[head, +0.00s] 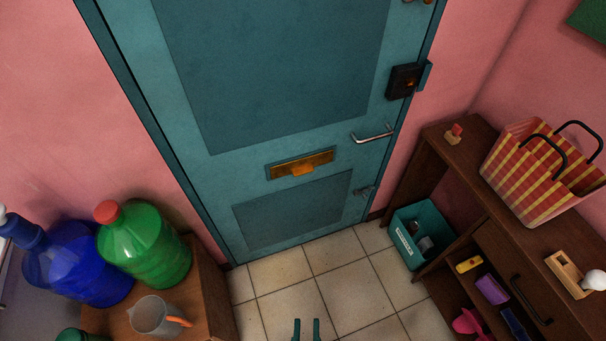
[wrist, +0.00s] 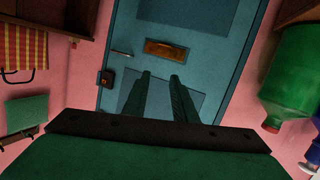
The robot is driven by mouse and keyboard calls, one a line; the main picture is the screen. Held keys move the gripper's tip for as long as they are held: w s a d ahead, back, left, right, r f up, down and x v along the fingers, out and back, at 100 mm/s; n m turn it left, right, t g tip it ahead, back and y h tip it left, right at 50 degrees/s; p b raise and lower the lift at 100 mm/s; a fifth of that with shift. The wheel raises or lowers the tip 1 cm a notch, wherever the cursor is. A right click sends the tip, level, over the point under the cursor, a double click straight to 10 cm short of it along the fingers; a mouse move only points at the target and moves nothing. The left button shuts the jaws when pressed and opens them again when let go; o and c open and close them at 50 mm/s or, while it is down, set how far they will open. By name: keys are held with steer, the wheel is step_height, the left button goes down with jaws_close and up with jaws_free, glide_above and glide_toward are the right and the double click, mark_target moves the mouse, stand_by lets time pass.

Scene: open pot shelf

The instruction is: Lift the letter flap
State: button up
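The letter flap (head: 303,162) is a brass plate with an orange-brown tab, set low in the middle of the blue-green door (head: 275,80). It lies flat against the door as far as I can see. The letter flap also shows in the wrist view (wrist: 166,49), where the picture is upside down. My gripper (head: 306,322) shows at the bottom edge of the head view, well short of the door. Its two fingers stand apart with nothing between them. In the wrist view my gripper (wrist: 163,80) points toward the door, apart from the flap.
A door handle (head: 373,136) and a dark lock box (head: 405,81) are at the door's right. A wooden shelf (head: 465,190) with a striped bag (head: 540,170) stands right. A green bottle (head: 145,248) and a jug (head: 155,315) stand left. The tiled floor (head: 335,252) between is clear.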

steer(key=w+f+n, duration=0.5)
steer(key=w+f, duration=0.2)
steer(key=w, duration=0.2)
steer(key=n+t, duration=0.2)
steer(key=n, duration=1)
glide_toward(303, 166)
steer(key=w+f, duration=0.2)
steer(key=w, duration=0.3)
steer(key=shift+w+d+f, duration=0.15)
steer(key=shift+w+f, duration=0.1)
steer(key=shift+w, duration=0.15)
steer(key=shift+m, duration=0.3)
steer(key=shift+d, duration=0.1)
jaws_close()
